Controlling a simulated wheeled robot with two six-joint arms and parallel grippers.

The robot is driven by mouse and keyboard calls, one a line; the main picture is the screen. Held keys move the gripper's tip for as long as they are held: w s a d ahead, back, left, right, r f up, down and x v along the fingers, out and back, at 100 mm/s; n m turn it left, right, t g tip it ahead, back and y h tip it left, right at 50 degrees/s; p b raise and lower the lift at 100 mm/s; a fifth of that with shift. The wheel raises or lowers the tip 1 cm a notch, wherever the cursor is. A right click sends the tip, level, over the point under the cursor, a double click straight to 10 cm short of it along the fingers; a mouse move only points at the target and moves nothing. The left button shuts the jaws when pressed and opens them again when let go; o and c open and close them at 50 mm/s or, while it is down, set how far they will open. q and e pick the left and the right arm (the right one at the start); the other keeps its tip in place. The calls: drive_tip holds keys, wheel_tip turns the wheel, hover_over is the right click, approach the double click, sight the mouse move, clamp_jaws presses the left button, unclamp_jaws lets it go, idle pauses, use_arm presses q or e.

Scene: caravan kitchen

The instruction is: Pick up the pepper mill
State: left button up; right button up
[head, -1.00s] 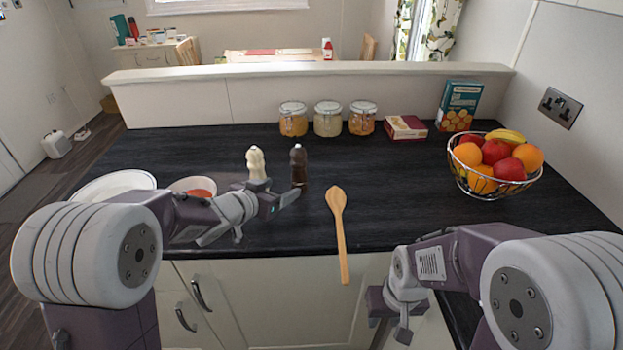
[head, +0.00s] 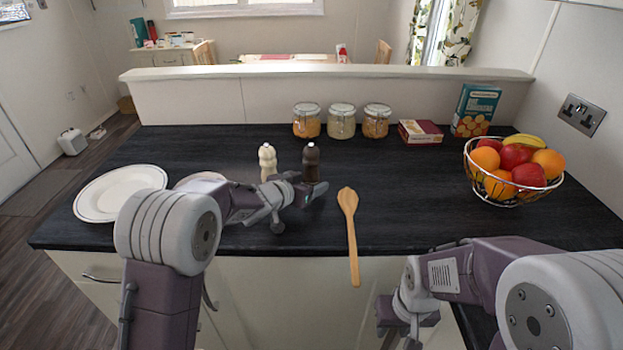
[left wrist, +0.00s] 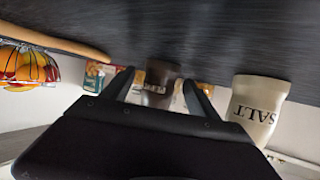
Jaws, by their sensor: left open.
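The pepper mill (head: 311,162) is dark brown and stands upright on the black worktop, to the right of the cream salt mill (head: 267,161). My left gripper (head: 308,190) is open and low over the worktop, just in front of the pepper mill, hiding its base. In the left wrist view, which is upside down, the pepper mill (left wrist: 160,88) shows between the two open fingers (left wrist: 158,77); I cannot tell if either touches it. The salt mill (left wrist: 258,106) is outside the fingers at the right. My right gripper (head: 400,333) hangs below the worktop's front edge, its jaws unclear.
A wooden spoon (head: 351,225) lies right of the gripper, its handle over the front edge. A plate (head: 90,205) and a partly hidden bowl (head: 200,177) are at the left. Jars (head: 341,122) and boxes (head: 420,132) line the back; a fruit basket (head: 510,190) stands right.

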use_arm(q)
drive_tip(key=shift+s, duration=0.1)
drive_tip(key=shift+r, duration=0.1)
clamp_jaws()
